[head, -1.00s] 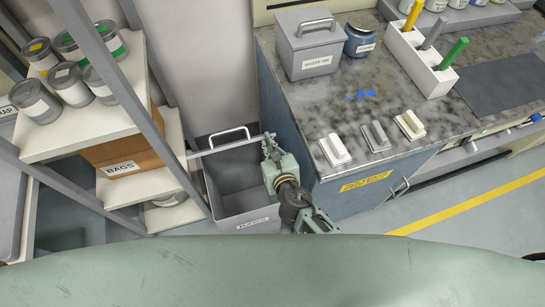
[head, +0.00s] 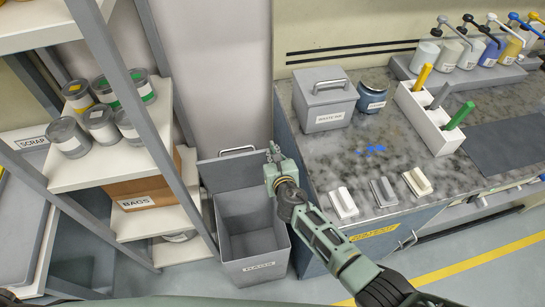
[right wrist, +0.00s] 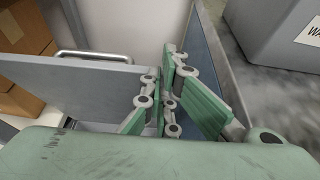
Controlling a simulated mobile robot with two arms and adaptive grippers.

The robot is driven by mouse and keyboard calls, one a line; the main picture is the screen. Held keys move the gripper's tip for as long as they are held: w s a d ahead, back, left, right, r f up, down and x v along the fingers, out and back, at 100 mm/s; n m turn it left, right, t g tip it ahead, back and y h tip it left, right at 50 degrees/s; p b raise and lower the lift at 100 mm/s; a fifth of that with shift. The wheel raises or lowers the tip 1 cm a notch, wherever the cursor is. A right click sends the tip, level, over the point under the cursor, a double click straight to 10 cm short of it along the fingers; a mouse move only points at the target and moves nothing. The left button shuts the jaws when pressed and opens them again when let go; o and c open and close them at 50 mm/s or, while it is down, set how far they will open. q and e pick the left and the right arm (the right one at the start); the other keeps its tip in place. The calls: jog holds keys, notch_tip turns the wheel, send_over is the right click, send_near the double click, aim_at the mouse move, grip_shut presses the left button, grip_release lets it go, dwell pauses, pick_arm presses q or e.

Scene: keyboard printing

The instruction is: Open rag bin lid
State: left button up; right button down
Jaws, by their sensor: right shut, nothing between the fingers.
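The grey rag bin (head: 254,272) stands on the floor between the shelf and the counter, with a label on its front. Its mouth is uncovered and the inside looks empty. Its lid (head: 228,172) stands raised at the back of the bin, with the handle (head: 236,150) showing behind its top edge. The lid also shows in the right wrist view (right wrist: 70,88). My right gripper (head: 273,152) is shut and empty at the lid's right end, beside the counter. Its fingers (right wrist: 165,92) overlap the lid's edge in the wrist view; contact is unclear. My left gripper is out of view.
A shelf with paint cans (head: 98,122) and a bags box (head: 150,190) stands close on the left. The counter (head: 300,165) is close on the right, holding a lidded grey box (head: 325,103), a blue jar (head: 371,98) and several small blocks.

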jog(key=shift+s, duration=0.1)
jog(key=v, duration=1.2)
jog(key=shift+d, duration=0.1)
